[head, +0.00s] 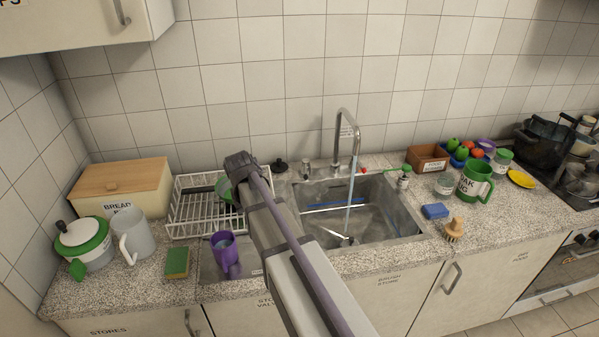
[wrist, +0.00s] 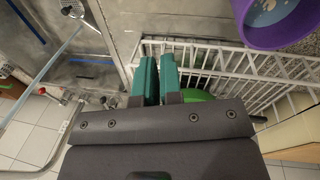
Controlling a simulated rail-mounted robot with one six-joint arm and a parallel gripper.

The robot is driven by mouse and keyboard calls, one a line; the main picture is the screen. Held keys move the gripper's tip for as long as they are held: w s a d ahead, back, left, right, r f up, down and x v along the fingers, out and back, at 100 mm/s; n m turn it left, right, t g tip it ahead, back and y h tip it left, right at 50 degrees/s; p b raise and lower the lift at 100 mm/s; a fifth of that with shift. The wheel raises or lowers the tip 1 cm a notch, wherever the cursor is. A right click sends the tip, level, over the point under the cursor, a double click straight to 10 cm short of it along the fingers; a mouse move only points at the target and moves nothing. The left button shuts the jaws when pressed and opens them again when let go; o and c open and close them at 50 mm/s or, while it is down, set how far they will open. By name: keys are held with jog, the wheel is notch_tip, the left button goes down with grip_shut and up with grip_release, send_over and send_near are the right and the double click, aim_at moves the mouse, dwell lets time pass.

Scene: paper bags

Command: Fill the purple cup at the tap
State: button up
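The purple cup (head: 224,252) stands upright on the metal drainboard left of the sink basin, handle toward the front. Its rim also shows at the upper right of the wrist view (wrist: 248,36); I cannot tell what is inside. The tap (head: 343,135) is running, and a thin stream falls into the sink (head: 388,210), right of the cup. My gripper (wrist: 159,62) is above the dish rack, behind the cup and apart from it. In the head view my wrist hides the fingertips.
The white wire dish rack (head: 190,212) with a green item is below my gripper. A sponge (head: 177,263), a grey jug (head: 133,238) and a lidded pot (head: 85,245) stand to the left. A blue block (head: 435,211) and brush (head: 454,229) lie right of the sink.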

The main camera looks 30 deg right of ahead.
aim_at(306, 169)
jog(key=w+d+m+h, duration=0.1)
jog(key=w+d, duration=0.3)
jog(key=w, duration=0.1)
jog(key=w+d+m+h, duration=0.1)
jog(key=w+d, duration=0.4)
jog(key=w, duration=0.1)
jog(key=w+d+r+m+h, duration=0.1)
jog(key=w+d+m, duration=0.1)
jog(key=w+d, duration=0.2)
jog(key=shift+w+d, duration=0.2)
jog(key=shift+w, duration=1)
grip_shut()
jog(key=w+d+r+m+h, duration=0.1)
jog(key=w+d+m, duration=0.1)
jog(key=w+d, duration=0.15)
jog(key=shift+m+g+h, duration=0.3)
jog(key=shift+m+h, duration=0.1)
jog(key=shift+m, duration=0.3)
jog(key=b+x, duration=0.5)
jog(key=x, duration=0.1)
jog(key=b+x, duration=0.3)
jog(key=shift+s+a+f+b, duration=0.3)
jog(key=shift+s+f, duration=0.05)
jog(key=shift+s, duration=0.05)
jog(key=s+d, duration=0.3)
jog(key=shift+d+f, duration=0.1)
jog(key=shift+f, duration=0.2)
